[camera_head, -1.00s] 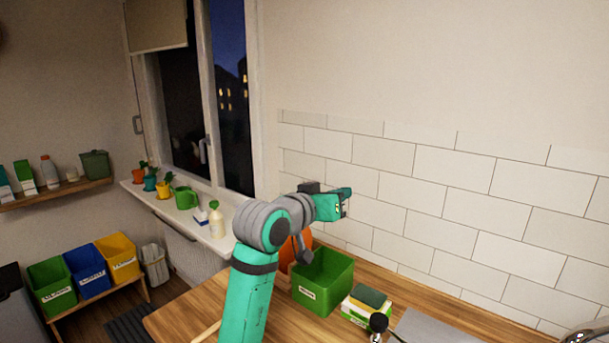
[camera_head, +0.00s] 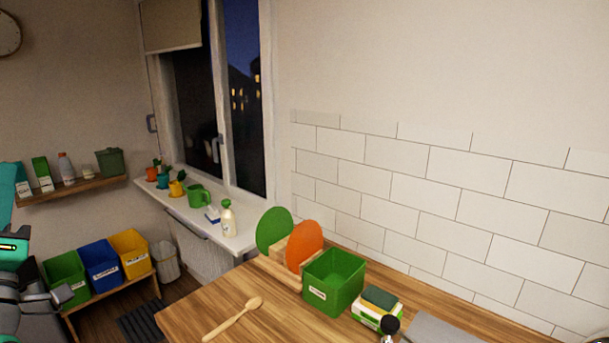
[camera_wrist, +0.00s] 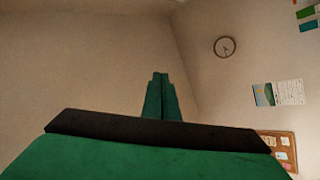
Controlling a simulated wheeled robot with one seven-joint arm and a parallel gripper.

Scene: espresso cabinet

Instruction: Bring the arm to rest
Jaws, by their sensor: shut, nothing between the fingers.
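In the wrist view, my gripper (camera_wrist: 160,90) points up at bare wall, its two green fingers together and nothing between them. In the head view, part of my teal and grey arm shows folded at the far left edge. The fingers cannot be made out there. The arm is clear of the wooden counter (camera_head: 200,305).
The counter holds a green bin (camera_head: 334,282), a rack with green and orange discs (camera_head: 304,246), a wooden spoon (camera_head: 235,318) and a sponge on a box (camera_head: 379,299). Green, blue (camera_head: 100,268) and yellow bins stand low, close to my arm. A shelf (camera_head: 75,190) is above them.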

